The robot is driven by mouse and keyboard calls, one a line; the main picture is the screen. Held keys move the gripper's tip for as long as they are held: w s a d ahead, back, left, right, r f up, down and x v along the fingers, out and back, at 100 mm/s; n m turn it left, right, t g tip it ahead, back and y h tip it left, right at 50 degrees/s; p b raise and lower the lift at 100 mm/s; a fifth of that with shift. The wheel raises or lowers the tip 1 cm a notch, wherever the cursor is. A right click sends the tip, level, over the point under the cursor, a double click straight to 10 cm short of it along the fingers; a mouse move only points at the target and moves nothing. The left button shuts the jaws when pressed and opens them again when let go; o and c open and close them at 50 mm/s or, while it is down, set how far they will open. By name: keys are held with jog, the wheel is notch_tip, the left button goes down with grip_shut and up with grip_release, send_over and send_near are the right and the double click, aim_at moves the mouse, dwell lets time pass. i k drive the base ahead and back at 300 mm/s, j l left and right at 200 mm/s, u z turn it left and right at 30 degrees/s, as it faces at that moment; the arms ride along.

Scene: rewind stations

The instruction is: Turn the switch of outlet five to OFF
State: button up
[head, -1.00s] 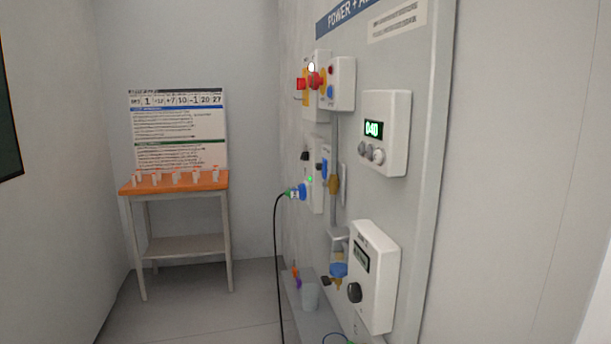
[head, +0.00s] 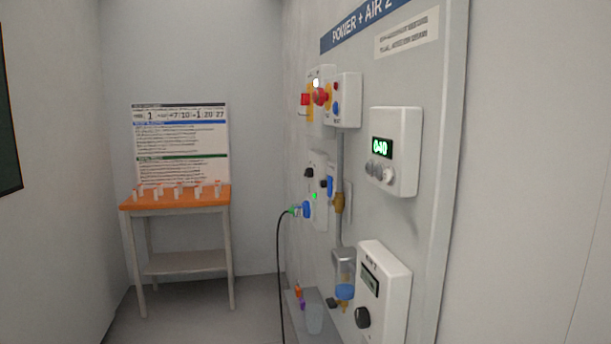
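The wall panel (head: 440,150) on the right bears a "POWER + AIR 2" sign (head: 362,24). A white outlet box (head: 319,162) on it has dark round knobs (head: 309,173), a lit green lamp (head: 314,196) and a blue socket with a plug (head: 305,209). A black cable (head: 279,265) hangs from that plug. I see the box at a steep angle; its knob setting and any outlet number are unreadable. I cannot tell which knob belongs to outlet five. My gripper is not in view.
Above are boxes with red and blue buttons (head: 336,108). A display box (head: 396,150) and a box with a black knob (head: 382,290) are nearer. An orange-topped table (head: 176,199) with several small white items stands at the back. Floor (head: 180,320) left of the panel looks clear.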

aim_at(308, 173)
jog(key=i+j, duration=0.5)
jog(key=i, duration=0.2)
jog(key=i+j+z, duration=0.1)
jog(key=i+j, duration=0.45)
jog(key=i, duration=0.2)
jog(key=i+j, duration=0.6)
jog(key=i+l+z, duration=0.05)
jog(key=i, duration=0.05)
